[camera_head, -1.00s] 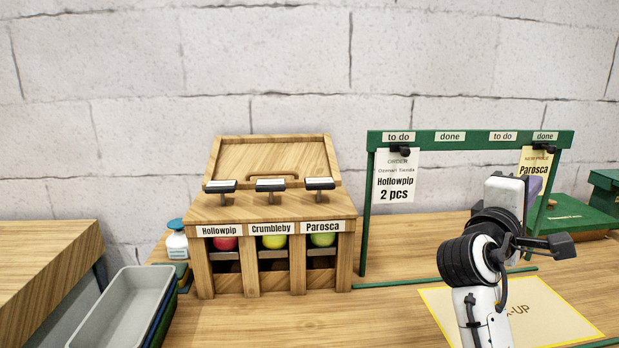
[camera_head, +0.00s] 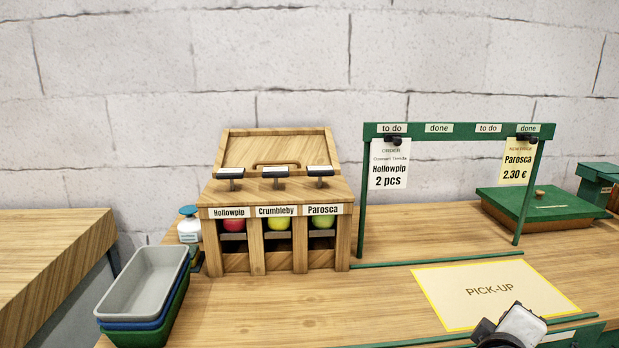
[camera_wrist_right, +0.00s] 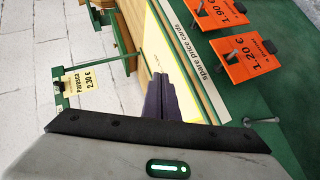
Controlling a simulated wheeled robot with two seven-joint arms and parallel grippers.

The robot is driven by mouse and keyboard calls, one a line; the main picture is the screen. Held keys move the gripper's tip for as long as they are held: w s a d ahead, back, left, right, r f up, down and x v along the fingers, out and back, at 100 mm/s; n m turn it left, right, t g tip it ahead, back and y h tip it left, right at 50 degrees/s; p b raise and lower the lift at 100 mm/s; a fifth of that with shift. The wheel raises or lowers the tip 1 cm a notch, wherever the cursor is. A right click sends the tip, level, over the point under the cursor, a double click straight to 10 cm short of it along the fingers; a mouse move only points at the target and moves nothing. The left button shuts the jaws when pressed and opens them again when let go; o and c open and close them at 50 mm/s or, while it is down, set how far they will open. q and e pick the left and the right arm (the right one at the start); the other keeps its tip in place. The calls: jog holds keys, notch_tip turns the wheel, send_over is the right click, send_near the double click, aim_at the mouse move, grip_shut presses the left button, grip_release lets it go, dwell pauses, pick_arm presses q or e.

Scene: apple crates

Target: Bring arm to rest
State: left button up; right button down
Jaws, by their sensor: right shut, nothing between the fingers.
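In the head view part of my right arm shows at the lower right edge, below the pick-up mat (camera_head: 492,290); its fingers are out of that frame. In the right wrist view my right gripper (camera_wrist_right: 165,82) shows dark purple fingers closed together with nothing between them. They appear in front of the yellow-edged mat (camera_wrist_right: 150,45) and beside the green strip with the spare price cards. My left gripper is in neither view.
A green rack (camera_head: 455,131) holds an order card (camera_head: 388,163) and a Parosca price card (camera_head: 517,162). A wooden apple dispenser (camera_head: 278,205) stands left of it, with stacked trays (camera_head: 145,290) at the left. Orange price cards (camera_wrist_right: 246,58) lie on green.

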jog(key=s+a+f+m+g+y, duration=0.1)
jog(key=s+a+f+g+y, duration=0.15)
jog(key=s+f, duration=0.45)
jog(key=s+a+f+m+g+y, duration=0.1)
jog(key=s+a+f+y, duration=0.25)
jog(key=s+f, duration=0.3)
jog(key=s+a+f+m+g+y, duration=0.1)
jog(key=s+a+f+g+y, duration=0.2)
jog(key=s, duration=0.4)
jog(key=s+a+f+m, duration=0.25)
jog(key=s+a, duration=0.25)
jog(key=s, duration=0.3)
jog(key=w+a+f+t+y, duration=0.1)
jog(key=w+a+f+t, duration=0.1)
jog(key=f, duration=0.3)
jog(key=w+a+f+t+y, duration=0.1)
jog(key=w+a+f+t, duration=0.1)
jog(key=f, duration=0.4)
jog(key=shift+w+a+n+t, duration=0.35)
jog(key=shift+w+a, duration=0.05)
jog(key=shift+a, duration=0.25)
